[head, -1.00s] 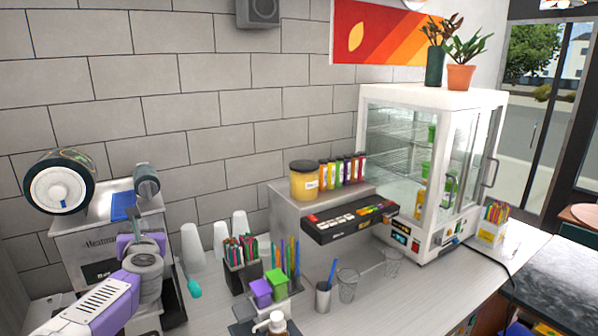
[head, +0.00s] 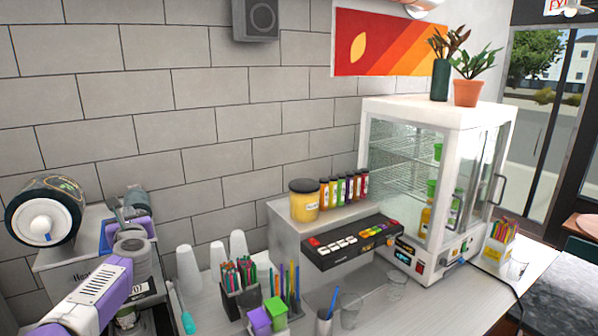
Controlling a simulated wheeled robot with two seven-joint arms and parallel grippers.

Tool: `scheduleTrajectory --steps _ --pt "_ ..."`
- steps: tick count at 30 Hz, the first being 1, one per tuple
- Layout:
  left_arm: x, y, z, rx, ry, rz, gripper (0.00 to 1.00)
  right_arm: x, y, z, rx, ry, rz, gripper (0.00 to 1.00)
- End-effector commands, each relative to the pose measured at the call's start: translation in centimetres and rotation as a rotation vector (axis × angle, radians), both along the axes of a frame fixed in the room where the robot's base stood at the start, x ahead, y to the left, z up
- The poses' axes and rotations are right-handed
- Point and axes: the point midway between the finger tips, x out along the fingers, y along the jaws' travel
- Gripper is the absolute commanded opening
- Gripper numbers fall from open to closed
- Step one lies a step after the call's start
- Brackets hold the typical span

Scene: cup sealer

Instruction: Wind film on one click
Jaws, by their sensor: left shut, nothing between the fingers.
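The cup sealer (head: 72,256) stands at the far left of the counter, a silver machine with dark lettering on its front. A large dark film roll (head: 45,212) with a white hub and a blue mark sits at its upper left. A smaller dark roller (head: 136,202) is at its upper right. My left gripper (head: 127,222) is shut and empty, just in front of the sealer's top below the small roller. My wrist partly hides the fingertips and the sealer's front, so I cannot tell whether they touch it. My right gripper is out of view.
White cup stacks (head: 188,268), a straw holder (head: 240,292) and green and purple boxes (head: 268,316) stand right of the sealer. A dispenser (head: 350,243), clear cups (head: 350,308) and a glass display case (head: 430,180) stand further right.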

Motion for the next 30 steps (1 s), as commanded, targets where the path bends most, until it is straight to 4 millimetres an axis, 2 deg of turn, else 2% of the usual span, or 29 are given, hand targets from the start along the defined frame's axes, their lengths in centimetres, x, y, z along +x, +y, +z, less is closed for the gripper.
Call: scheduleTrajectory --steps 30 --pt "0.41 -0.08 -0.63 0.0 0.0 -0.001 0.0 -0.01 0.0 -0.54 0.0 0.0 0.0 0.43"
